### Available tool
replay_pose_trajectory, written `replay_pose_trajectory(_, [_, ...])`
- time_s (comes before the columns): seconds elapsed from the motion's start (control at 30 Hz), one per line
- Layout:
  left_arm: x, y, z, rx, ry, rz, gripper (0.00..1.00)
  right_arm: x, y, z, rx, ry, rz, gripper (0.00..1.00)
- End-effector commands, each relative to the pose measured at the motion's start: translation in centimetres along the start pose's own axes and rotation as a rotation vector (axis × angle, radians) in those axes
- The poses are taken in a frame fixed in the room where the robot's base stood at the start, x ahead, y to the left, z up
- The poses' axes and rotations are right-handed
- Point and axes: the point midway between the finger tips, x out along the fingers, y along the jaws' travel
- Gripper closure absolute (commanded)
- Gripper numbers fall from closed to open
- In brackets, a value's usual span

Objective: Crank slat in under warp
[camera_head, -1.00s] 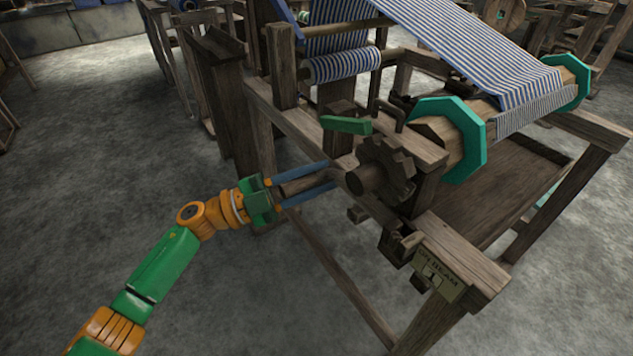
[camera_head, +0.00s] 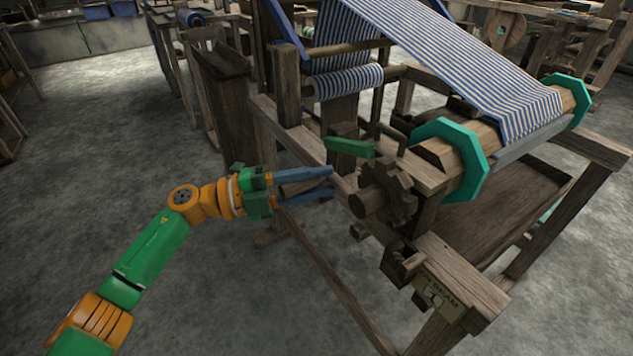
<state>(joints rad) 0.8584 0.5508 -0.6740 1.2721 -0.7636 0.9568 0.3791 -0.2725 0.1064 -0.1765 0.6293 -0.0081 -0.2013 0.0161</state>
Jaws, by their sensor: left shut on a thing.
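My left gripper (camera_head: 333,184) has long blue fingers, shut on a brown wooden crank handle (camera_head: 300,187) that shows between them. It is to the left of the toothed wooden wheel (camera_head: 400,190) on the loom's near side. The wooden beam (camera_head: 432,155) lies between two teal octagonal flanges (camera_head: 477,170). The blue-and-white striped warp (camera_head: 470,70) slopes down onto the beam. A plain grey strip (camera_head: 530,141), which looks like the slat, lies along the beam's front below the warp's edge. My right gripper is out of view.
A green lever (camera_head: 349,147) sits above the toothed wheel. The loom's front corner post (camera_head: 455,280) carries a small lettered tag (camera_head: 437,299). A striped cloth roll (camera_head: 345,82) is further back. Open grey floor (camera_head: 230,300) lies left of the loom.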

Motion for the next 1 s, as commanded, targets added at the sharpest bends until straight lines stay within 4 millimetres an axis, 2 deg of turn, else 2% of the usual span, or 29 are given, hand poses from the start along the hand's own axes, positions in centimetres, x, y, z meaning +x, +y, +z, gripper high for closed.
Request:
replay_pose_trajectory(0.03, [0.02,-0.96,0.01,0.013,-0.003,-0.013,1.00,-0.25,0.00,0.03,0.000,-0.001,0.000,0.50])
replay_pose_trajectory(0.83, [0.05,-1.17,-0.05,0.060,-0.004,0.008,1.00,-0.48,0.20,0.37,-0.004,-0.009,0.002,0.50])
replay_pose_trajectory(0.87, [0.05,-1.17,-0.05,0.060,-0.004,0.008,0.58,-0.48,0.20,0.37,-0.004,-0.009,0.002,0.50])
replay_pose_trajectory(0.93, [0.06,-1.10,-0.06,0.059,-0.004,0.009,0.39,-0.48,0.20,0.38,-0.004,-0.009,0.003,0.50])
replay_pose_trajectory(1.0, [0.06,-0.98,-0.07,0.059,-0.003,0.012,0.38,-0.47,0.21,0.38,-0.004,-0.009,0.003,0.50])
